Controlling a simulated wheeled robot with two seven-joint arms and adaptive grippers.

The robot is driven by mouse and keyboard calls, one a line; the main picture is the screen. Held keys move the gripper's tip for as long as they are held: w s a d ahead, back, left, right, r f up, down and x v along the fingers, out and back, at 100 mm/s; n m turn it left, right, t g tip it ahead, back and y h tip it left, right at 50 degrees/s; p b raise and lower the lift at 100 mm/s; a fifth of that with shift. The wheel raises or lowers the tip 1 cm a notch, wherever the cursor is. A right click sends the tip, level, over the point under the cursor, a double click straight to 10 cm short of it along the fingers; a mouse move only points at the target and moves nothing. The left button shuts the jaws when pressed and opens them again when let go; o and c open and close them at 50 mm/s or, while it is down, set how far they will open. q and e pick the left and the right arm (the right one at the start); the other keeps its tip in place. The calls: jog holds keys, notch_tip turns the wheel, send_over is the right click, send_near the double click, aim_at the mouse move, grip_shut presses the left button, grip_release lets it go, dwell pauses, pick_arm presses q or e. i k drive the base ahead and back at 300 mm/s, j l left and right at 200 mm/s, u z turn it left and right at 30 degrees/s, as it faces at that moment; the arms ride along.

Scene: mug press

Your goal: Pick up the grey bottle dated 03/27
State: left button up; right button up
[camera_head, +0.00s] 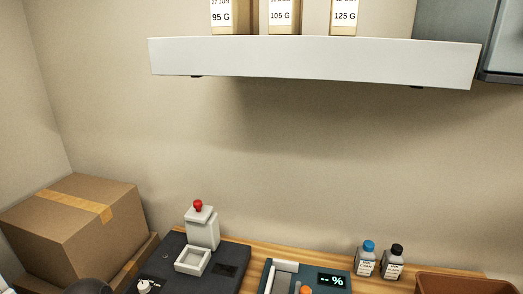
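Two small grey bottles stand upright side by side at the back right of the wooden worktop in the head view. One bottle has a blue cap (366,262). The other bottle has a black cap (393,265) and is just to its right. Both have white labels, but the print is too small to read, so I cannot tell which is dated 03/27. Neither of my grippers is in view.
A brown bin (466,285) is right of the bottles. A device with a percent display (334,281) is left of them. A dark machine with a red knob (198,205) and cardboard boxes (75,228) are farther left. A white shelf (310,62) holding packages hangs above.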

aim_at(364, 265)
jog(key=k, duration=0.95)
